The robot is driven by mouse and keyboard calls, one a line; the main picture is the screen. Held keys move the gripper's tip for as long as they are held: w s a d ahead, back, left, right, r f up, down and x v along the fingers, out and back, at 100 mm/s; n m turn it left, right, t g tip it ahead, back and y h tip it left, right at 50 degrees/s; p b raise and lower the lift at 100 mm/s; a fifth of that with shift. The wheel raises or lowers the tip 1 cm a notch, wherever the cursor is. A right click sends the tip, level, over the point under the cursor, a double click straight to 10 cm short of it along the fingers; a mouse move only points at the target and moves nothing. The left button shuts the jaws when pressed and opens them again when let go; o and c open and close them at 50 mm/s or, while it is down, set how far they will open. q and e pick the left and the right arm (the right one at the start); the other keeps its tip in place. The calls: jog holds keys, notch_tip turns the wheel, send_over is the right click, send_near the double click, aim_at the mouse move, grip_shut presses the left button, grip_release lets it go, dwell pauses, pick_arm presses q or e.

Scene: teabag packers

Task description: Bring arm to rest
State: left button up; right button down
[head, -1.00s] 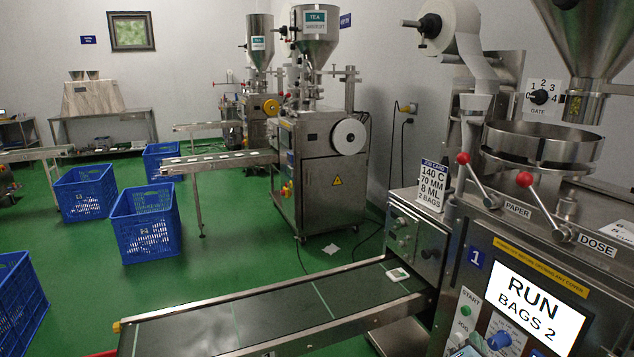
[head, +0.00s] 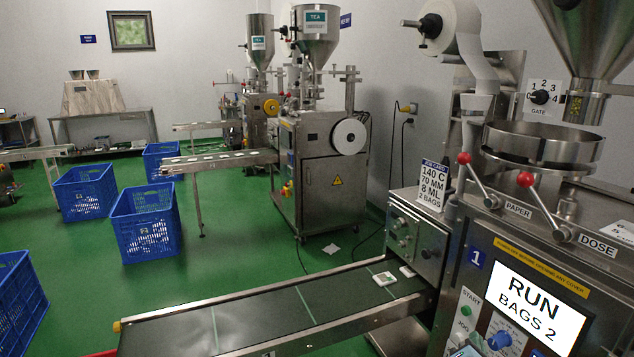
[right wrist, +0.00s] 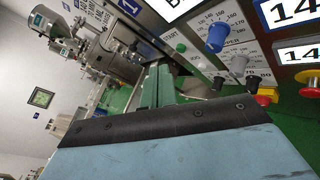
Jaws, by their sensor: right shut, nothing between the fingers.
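My right gripper (head: 466,351) barely shows at the bottom edge of the head view, low in front of the machine's control panel. It is shut and empty. In the right wrist view its pale blue body with a black edge (right wrist: 165,123) fills the lower part, and the panel is beyond it. My left gripper is in neither view. The near packing machine's screen (head: 537,306) reads RUN, BAGS 2. Two white teabags lie on its conveyor (head: 260,317): one (head: 385,279) on the belt, the other (head: 407,271) by the machine outlet.
The panel carries a green start button (right wrist: 181,48), a blue knob (right wrist: 216,38) and a red-and-yellow knob (right wrist: 311,79). Two red-tipped levers (head: 525,180) stick out above the screen. Blue crates (head: 146,222) stand on the green floor at left, with open floor around them.

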jog(key=s+a+f+m+g+y, duration=0.1)
jog(key=s+f+m+g, duration=0.3)
jog(key=f, duration=0.6)
jog(key=s+a+f+m+g+y, duration=0.1)
jog(key=s+f+m+y, duration=0.1)
jog(key=s+f, duration=0.65)
jog(key=s+a+f+m+g+y, duration=0.1)
jog(key=s+f+m+g, duration=0.2)
jog(key=f, duration=0.8)
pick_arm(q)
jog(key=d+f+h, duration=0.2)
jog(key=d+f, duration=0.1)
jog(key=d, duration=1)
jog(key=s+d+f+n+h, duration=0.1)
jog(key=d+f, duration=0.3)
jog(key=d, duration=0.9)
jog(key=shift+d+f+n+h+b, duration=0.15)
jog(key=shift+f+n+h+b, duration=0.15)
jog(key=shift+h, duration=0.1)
pick_arm(e)
jog(key=s+d+f+m+g, duration=0.1)
jog(key=s+f+m+g, duration=0.2)
jog(key=s, duration=1.4)
jog(key=s+d+f+m+g+y, duration=0.1)
jog(key=s+f+m+g, duration=0.2)
jog(key=s+f+m, duration=0.6)
jog(key=s+f, duration=0.4)
jog(key=s, duration=0.4)
jog(key=shift+w, duration=0.1)
